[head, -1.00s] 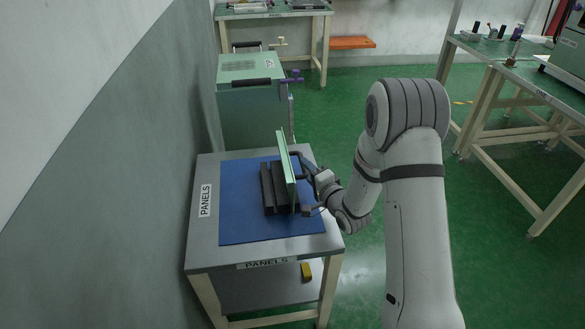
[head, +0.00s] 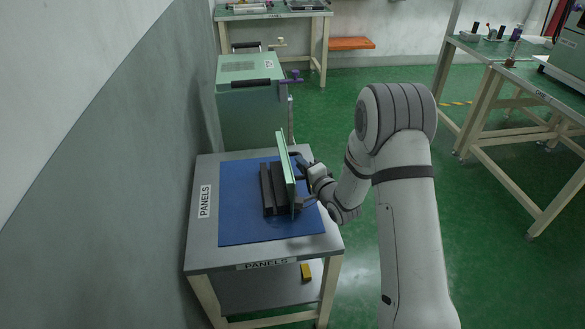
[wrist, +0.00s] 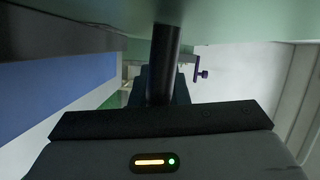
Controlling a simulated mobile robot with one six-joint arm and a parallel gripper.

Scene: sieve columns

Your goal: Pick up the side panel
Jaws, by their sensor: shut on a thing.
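The side panel (head: 287,167) is a thin pale green plate standing on edge, leaning slightly, at the right of the black slotted rack (head: 268,189) on the panels table. It has a dark bar handle on its right face, which shows in the wrist view as a black bar (wrist: 163,62). My gripper (head: 303,170) is at the panel's right side, shut on this handle. In the wrist view the panel's green face (wrist: 240,20) fills the top. Whether the panel's lower edge still rests in the rack cannot be told.
The rack stands on a blue mat (head: 240,225) on the grey table (head: 205,255) marked PANELS. A wall is close on the left. A green cabinet (head: 250,110) with a black handle and purple lever stands behind. Another bench (head: 520,75) is at the right, with open floor between.

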